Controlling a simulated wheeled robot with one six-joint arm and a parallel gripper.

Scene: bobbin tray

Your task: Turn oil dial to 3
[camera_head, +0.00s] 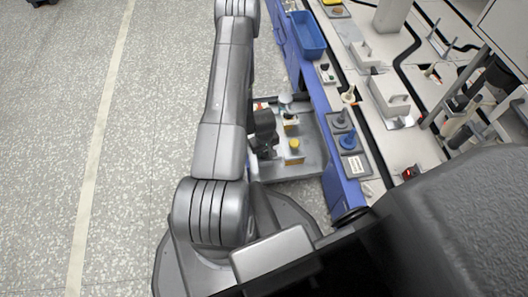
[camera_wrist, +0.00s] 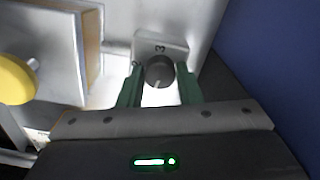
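In the wrist view, a dark round dial (camera_wrist: 159,71) sits on a light grey plate (camera_wrist: 178,48) that carries a "3" above the dial. A pale mark shows on the dial's lower part, away from the "3". My gripper (camera_wrist: 160,80) has its green fingers on either side of the dial, with what look like narrow gaps. Whether either finger touches it is unclear. In the head view my gripper (camera_head: 266,146) is low over the grey tray (camera_head: 310,166), and I cannot make out the dial there.
A yellow knob (camera_head: 294,145) on a block stands right of my gripper; it also shows at the wrist view's left (camera_wrist: 14,80). A blue wall fills the wrist view's right. The blue-edged bench (camera_head: 345,190) with several fittings borders the tray. Open floor (camera_head: 150,130) lies left.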

